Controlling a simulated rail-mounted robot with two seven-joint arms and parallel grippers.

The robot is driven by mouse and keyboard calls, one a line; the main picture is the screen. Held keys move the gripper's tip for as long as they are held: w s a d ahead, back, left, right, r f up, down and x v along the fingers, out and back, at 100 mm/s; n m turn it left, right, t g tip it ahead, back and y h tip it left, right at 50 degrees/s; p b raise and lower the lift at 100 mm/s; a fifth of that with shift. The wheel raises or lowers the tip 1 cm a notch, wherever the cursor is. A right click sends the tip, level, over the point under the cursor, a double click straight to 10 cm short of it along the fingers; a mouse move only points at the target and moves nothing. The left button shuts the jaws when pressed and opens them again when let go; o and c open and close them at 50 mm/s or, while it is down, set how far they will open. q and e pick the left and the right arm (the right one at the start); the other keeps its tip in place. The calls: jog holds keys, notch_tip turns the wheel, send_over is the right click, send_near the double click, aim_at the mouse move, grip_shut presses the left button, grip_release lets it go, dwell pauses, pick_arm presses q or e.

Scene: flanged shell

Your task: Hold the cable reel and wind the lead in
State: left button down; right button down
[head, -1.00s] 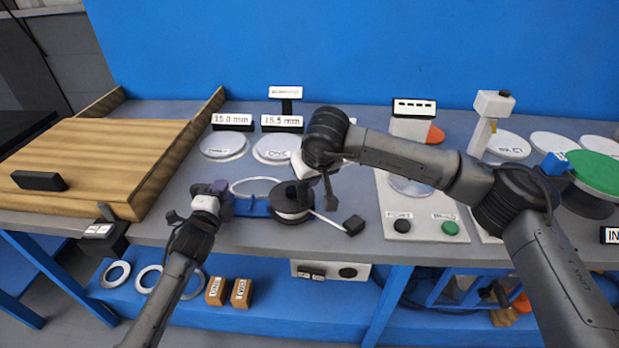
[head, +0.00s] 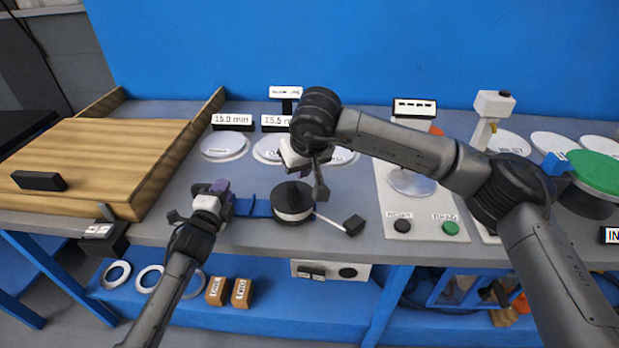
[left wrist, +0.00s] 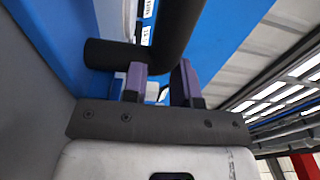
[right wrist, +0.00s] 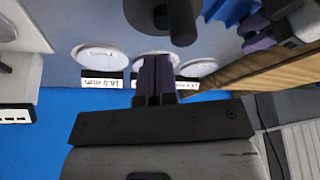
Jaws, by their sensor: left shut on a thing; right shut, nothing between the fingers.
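The cable reel (head: 292,207) is a dark drum with a white band, standing upright on the bench. A blue arm (head: 260,208) joins its left side. My left gripper (head: 224,190) is shut on this blue arm; its purple fingers also show in the left wrist view (left wrist: 160,82). A short pale lead (head: 328,221) runs from the reel to a black plug (head: 353,224) on the bench. My right gripper (head: 296,171) is shut and empty, just above and behind the reel. The right wrist view shows its closed fingers (right wrist: 154,78) and the reel's dark knob (right wrist: 183,20).
White discs (head: 225,146) and size signs (head: 232,120) stand behind the reel. A wooden board (head: 100,165) lies at left. A panel with a black button (head: 402,226) and a green button (head: 450,228) is at right. Bare bench surrounds the plug.

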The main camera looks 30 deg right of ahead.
pick_arm(q)
jog(key=shift+r, duration=0.2)
pick_arm(e)
jog(key=shift+r, duration=2.45)
pick_arm(q)
jog(key=c, duration=0.8)
grip_release()
jog(key=shift+f, duration=0.1)
jog(key=shift+s+a+f, duration=0.1)
jog(key=shift+s+a, duration=0.05)
jog(key=v, duration=1.1)
jog(key=shift+s+a, duration=0.2)
